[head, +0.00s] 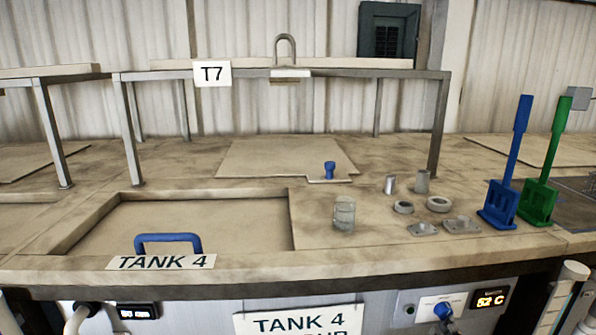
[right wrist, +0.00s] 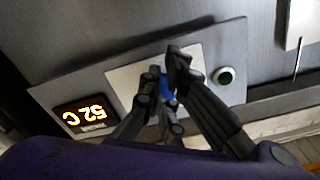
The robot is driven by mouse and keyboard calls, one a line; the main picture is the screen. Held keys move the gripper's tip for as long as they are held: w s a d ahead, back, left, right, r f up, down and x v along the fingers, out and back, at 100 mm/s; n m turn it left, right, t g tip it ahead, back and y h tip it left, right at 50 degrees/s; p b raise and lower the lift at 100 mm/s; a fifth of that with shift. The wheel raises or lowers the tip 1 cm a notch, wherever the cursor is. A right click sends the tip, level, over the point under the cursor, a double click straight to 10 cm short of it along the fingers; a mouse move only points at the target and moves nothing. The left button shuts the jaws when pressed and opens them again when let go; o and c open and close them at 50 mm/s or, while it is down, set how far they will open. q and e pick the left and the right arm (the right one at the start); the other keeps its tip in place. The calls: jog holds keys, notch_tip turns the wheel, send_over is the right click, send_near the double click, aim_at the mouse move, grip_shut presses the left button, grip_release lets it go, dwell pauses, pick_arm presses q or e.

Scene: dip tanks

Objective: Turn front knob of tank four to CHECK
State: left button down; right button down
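The blue front knob (head: 443,311) sits on a white plate on tank four's front panel, left of a lit display (head: 490,299) reading 52 C. The lettering around the knob is too small to read, so its setting cannot be told. In the right wrist view the same knob (right wrist: 167,88) is between the two dark fingers of my right gripper (right wrist: 165,70). The fingers are close together on both sides of it and appear shut on it. They partly hide the knob and its plate. My left gripper is not in view.
A dark green button (right wrist: 225,76) is beside the knob plate. The counter edge with the TANK 4 label (head: 160,262) overhangs the panel. A blue handle (head: 168,239) is on the tank lid. Blue (head: 508,165) and green (head: 548,165) tools stand at the right, above the panel.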

jog(key=shift+d+f, duration=0.15)
jog(key=shift+d, duration=0.25)
dwell(0.3)
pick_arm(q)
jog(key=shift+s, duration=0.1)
pick_arm(e)
jog(key=shift+f, duration=0.1)
